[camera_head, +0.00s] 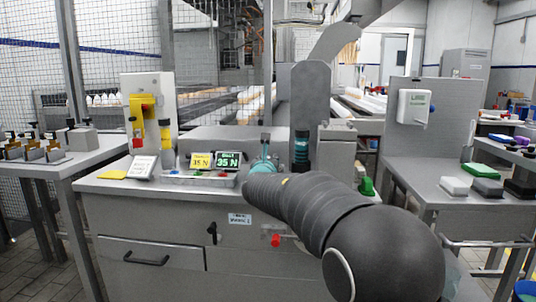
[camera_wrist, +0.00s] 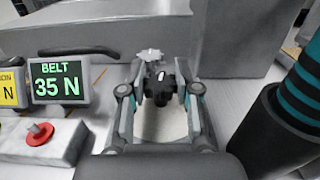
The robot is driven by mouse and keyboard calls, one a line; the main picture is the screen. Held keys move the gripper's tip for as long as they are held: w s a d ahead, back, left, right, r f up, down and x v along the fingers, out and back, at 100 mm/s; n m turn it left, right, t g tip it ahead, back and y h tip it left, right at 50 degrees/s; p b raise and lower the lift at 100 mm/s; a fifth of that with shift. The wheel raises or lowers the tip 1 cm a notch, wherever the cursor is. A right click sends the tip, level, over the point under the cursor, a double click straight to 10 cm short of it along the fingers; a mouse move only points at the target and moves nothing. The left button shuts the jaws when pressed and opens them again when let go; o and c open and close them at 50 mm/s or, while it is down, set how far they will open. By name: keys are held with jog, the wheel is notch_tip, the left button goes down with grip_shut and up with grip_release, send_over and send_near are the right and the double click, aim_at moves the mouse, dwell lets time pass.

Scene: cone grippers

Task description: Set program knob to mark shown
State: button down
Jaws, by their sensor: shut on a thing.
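My gripper (camera_wrist: 160,78) is shut on a black knob (camera_wrist: 161,92) with a white pointer line on its top, in the wrist view. The two fingers stand either side of the knob. A green-lettered display (camera_wrist: 58,83) reads BELT 35 N; it also shows in the head view (camera_head: 228,160). A yellow card (camera_wrist: 8,92) beside it is cut off in the wrist view; in the head view this card (camera_head: 202,161) also reads 35 N. In the head view my arm hides the knob. Any scale marks around the knob are too small to read.
A red button (camera_wrist: 40,133) sits on a pale box left of my gripper. A dark, teal-ringed cylinder (camera_wrist: 282,120) stands close on the right. A grey housing (camera_wrist: 230,38) rises behind the knob.

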jog(key=m+h+p, duration=0.1)
jog(key=h, duration=0.1)
jog(key=m+g+h, duration=0.1)
jog(key=m+h, duration=0.1)
jog(key=h, duration=0.1)
jog(key=shift+a+m+p, duration=0.1)
jog(key=shift+m+p, duration=0.2)
jog(key=shift+p, duration=0.1)
jog(key=shift+m+g+h, duration=1)
jog(key=shift+m+h, duration=0.5)
jog(key=shift+h, duration=1.1)
jog(key=shift+r, duration=0.1)
jog(key=c, duration=0.8)
grip_release()
jog(key=v, duration=1.1)
jog(key=shift+s+a+r, duration=0.15)
jog(key=shift+s+a, duration=0.1)
jog(key=shift+s, duration=0.1)
